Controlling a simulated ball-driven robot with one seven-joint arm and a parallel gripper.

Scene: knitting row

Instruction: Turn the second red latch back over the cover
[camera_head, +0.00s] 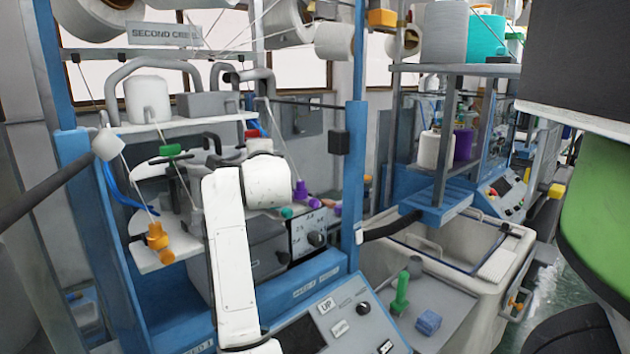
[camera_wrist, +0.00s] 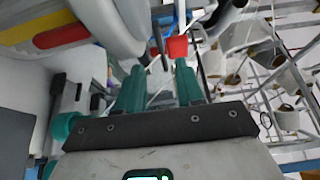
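In the wrist view, a small red block-shaped piece (camera_wrist: 177,47), which looks like a red latch, lies just beyond the fingertips, nearest the right one. My gripper (camera_wrist: 160,68) has its two teal fingers apart, with nothing clearly held between them. Whether a fingertip touches the red piece cannot be told. In the head view, a small red piece (camera_head: 252,134) shows above my white arm; I cannot tell if it is the same one. My gripper is hidden there behind the arm. The cover cannot be made out clearly in either view.
The blue machine frame (camera_head: 354,180) and thin yarns surround the arm. A green piece (camera_head: 170,150), an orange one (camera_head: 158,240) and a purple one (camera_head: 300,190) sit around it. A grey bin (camera_head: 455,255) stands right. A pale curved body crowds the wrist view's upper left.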

